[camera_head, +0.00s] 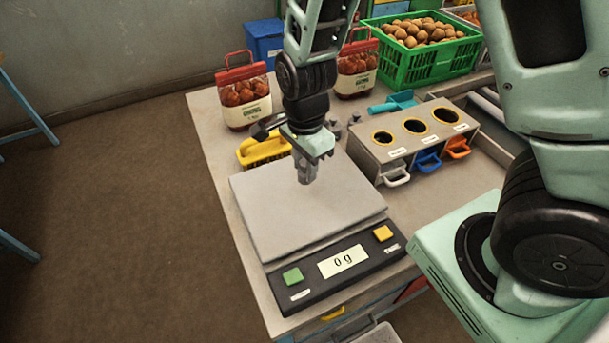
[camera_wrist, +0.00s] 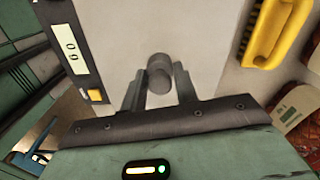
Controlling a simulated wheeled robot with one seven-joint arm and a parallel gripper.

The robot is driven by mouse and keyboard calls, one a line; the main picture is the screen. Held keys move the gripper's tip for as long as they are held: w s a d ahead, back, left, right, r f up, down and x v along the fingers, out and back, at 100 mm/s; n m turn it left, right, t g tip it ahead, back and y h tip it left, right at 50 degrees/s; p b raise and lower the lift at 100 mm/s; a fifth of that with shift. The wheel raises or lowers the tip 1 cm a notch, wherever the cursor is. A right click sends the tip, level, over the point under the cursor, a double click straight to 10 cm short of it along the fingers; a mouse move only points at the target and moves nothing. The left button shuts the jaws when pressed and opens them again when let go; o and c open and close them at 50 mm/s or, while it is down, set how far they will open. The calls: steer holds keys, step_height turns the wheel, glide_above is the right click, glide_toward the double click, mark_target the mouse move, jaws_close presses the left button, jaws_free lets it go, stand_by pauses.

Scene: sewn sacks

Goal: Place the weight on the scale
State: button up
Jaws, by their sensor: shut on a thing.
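The scale (camera_head: 287,213) stands on the near part of the table, with a flat light-grey plate and a dark front panel. Its display (camera_head: 343,261) reads 0 g. My gripper (camera_head: 308,172) points down above the plate, toward its far side. In the wrist view my gripper (camera_wrist: 160,92) is shut on a small grey cylindrical weight (camera_wrist: 159,70). The weight's rounded top shows between the fingers, with the scale plate (camera_wrist: 150,25) behind it. The fingers hide part of the weight, and the gap under it is hard to judge.
A yellow brush (camera_head: 263,150) lies just behind the scale. Bags of red-brown produce (camera_head: 243,95) and a green crate (camera_head: 428,66) are at the back. Small grey weights (camera_head: 335,128) stand behind my gripper.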

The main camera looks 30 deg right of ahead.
mark_target(305, 171)
steer(key=shift+f, duration=1.9)
steer(key=shift+f, duration=0.15)
steer(key=o, duration=1.1)
